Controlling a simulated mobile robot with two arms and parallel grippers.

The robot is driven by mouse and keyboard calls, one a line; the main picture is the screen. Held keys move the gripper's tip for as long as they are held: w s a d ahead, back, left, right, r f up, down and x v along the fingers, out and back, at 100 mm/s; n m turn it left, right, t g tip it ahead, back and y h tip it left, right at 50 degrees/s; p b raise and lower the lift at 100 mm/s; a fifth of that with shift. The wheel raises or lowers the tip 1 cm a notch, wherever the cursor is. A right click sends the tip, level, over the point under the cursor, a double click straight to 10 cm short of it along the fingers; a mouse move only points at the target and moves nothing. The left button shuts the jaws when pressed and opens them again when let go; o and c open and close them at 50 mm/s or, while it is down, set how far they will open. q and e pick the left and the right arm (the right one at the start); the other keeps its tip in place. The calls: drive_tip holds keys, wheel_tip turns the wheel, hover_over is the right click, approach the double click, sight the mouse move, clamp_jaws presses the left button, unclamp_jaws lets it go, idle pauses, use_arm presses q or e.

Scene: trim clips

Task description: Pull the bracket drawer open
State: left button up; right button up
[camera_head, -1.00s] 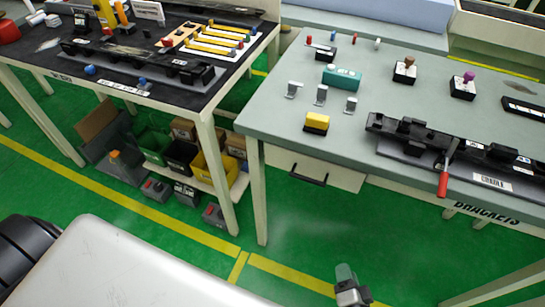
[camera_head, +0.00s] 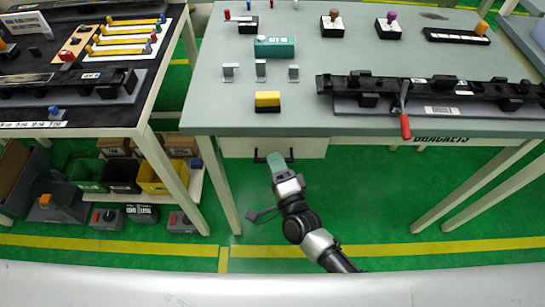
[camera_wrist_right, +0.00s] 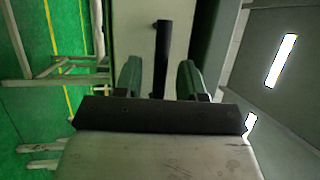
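The bracket drawer (camera_head: 305,148) is a pale front under the right-hand grey table, and looks closed. It also shows in the right wrist view (camera_wrist_right: 138,35). Its dark bar handle (camera_head: 259,154) is partly hidden by my right gripper (camera_head: 277,163) in the head view. In the right wrist view the handle (camera_wrist_right: 162,45) runs upright in the picture, in line with the gap between the two green fingers of my gripper (camera_wrist_right: 158,80). The fingers stand apart, one on each side of it, with gaps showing. My left gripper is out of view.
The grey table (camera_head: 205,100) carries a yellow block (camera_head: 267,100), a teal box (camera_head: 274,46) and a long black rail with a red-handled tool (camera_head: 404,125). Table legs (camera_head: 222,200) stand left of the drawer. Bins (camera_head: 160,178) sit on a low shelf further left. Green floor is clear below.

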drive_tip(key=shift+w+a+r, duration=0.1)
drive_tip(key=shift+w+a, duration=0.15)
drive_tip(key=shift+w, duration=0.4)
clamp_jaws()
drive_tip(key=shift+s, duration=0.3)
drive_tip(key=s+p, duration=0.3)
drive_tip(key=s, duration=1.7)
drive_tip(key=shift+s, duration=0.2)
